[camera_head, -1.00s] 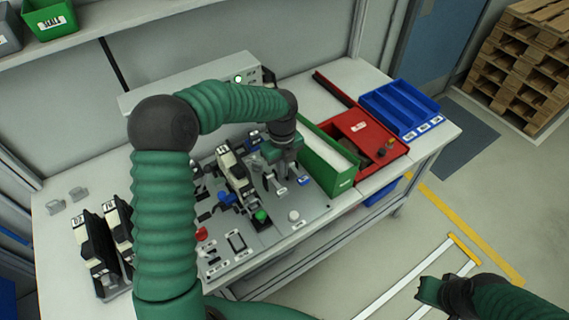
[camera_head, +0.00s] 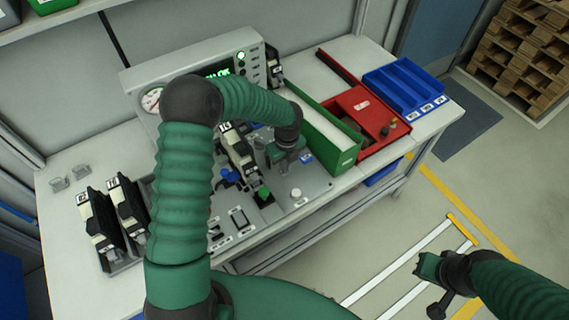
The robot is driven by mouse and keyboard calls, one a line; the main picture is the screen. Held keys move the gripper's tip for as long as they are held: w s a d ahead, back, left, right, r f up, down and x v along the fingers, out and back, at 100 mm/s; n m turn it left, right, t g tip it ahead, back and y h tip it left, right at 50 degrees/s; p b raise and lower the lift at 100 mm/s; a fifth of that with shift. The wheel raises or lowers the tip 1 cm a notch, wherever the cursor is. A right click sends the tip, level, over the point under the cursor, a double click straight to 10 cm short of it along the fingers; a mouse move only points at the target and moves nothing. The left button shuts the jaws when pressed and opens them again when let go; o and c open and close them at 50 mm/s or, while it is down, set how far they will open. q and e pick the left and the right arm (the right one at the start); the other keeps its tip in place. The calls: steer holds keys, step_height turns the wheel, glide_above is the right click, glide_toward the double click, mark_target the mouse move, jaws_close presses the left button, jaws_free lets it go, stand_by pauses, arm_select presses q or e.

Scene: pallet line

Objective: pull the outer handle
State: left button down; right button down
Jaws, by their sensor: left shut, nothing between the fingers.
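The grey control panel (camera_head: 308,191) lies on the workbench, with a black-and-white device (camera_head: 238,152), blue and green knobs, and a white button. My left gripper (camera_head: 284,163) points down over the panel's right part, just right of the device. It is shut with nothing between its fingers. The grey levers there are largely hidden by this gripper, so I cannot pick out the outer handle or tell whether the gripper touches it. My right gripper (camera_head: 424,268) is at lower right, over the floor and away from the bench; its fingers are too small to judge.
A green bin (camera_head: 345,160), a red tray (camera_head: 397,137) and a blue tray (camera_head: 437,91) stand right of the panel. A grey box with a gauge and lit display (camera_head: 216,71) stands behind. Black-and-white devices (camera_head: 101,218) stand at left. My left arm crosses the bench.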

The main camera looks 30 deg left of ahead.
mark_target(287, 173)
arm_select(q)
steer(key=f+y+b, duration=0.1)
steer(key=b, duration=0.1)
steer(key=d+f+t+y+b, duration=0.1)
steer(key=f+b, duration=0.1)
steer(key=b, duration=0.1)
steer(key=shift+s+y, duration=0.15)
steer(key=shift+y, duration=0.15)
steer(key=shift+d+f+t+b, duration=0.1)
steer(key=shift+d+t+b, duration=0.15)
steer(key=shift+b, duration=0.25)
steer(key=shift+s+p, duration=0.15)
steer(key=shift+p, duration=0.3)
steer(key=shift+a+f, duration=0.1)
steer(key=shift+a, duration=0.1)
